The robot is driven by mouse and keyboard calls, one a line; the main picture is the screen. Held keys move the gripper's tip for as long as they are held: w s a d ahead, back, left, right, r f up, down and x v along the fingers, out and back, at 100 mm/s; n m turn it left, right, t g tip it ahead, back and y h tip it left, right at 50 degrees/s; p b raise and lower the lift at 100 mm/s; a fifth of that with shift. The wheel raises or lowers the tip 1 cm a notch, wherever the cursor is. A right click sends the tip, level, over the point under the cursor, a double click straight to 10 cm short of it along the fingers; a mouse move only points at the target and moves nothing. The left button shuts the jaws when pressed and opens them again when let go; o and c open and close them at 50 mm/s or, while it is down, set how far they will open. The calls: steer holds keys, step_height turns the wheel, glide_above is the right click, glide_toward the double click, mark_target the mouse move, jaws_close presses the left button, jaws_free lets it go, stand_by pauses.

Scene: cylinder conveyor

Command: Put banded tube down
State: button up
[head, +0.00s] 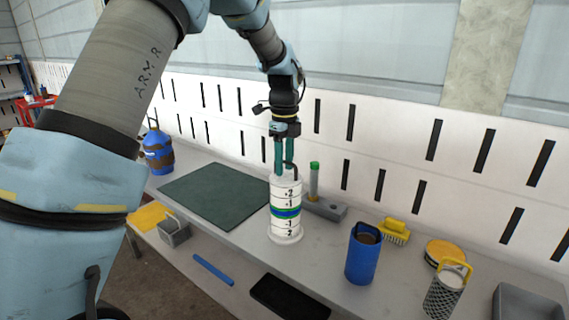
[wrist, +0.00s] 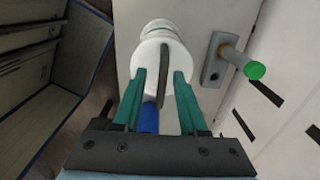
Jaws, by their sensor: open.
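The banded tube (head: 286,222) is a white cylinder with numbers and green and blue bands round its middle. It stands upright on a wider white foot on the grey table. A dark upright handle (wrist: 163,80) shows at its top. My gripper (head: 284,170) points down just above the tube's top, with its green fingers apart. In the wrist view the fingers (wrist: 159,74) lie on either side of the handle, with gaps, and the tube's white top (wrist: 160,48) is beyond them. Whether the fingertips touch the top is unclear.
A grey holder with a green-tipped post (head: 314,180) stands close behind, right of the tube. A blue mug (head: 362,255), yellow brush (head: 394,231), yellow round tin (head: 444,252) and mesh-patterned cup (head: 444,292) stand right. A dark green mat (head: 215,194) lies left, bare.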

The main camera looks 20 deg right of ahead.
step_height(320, 180, up, 12)
steer(key=b, duration=0.2)
steer(key=w+a+f+n, duration=0.1)
steer(key=a+f+n, duration=0.2)
steer(key=a+n, duration=0.45)
steer(key=a+f+n, duration=0.4)
steer(key=a+n, duration=0.1)
steer(key=a, duration=0.6)
steer(key=s+a+f+n, duration=0.3)
steer(key=s+a+n, duration=0.3)
steer(key=a+n, duration=0.2)
steer(key=s+a+f+n+t, duration=0.1)
steer(key=s+a+f+n, duration=0.3)
steer(key=s+a+n, duration=0.2)
steer(key=a+n, duration=0.2)
steer(key=a, duration=0.2)
steer(key=shift+f+n+t, duration=0.3)
steer(key=shift+n, duration=0.05)
steer(key=shift+w+a, duration=0.1)
steer(key=shift+a, duration=0.05)
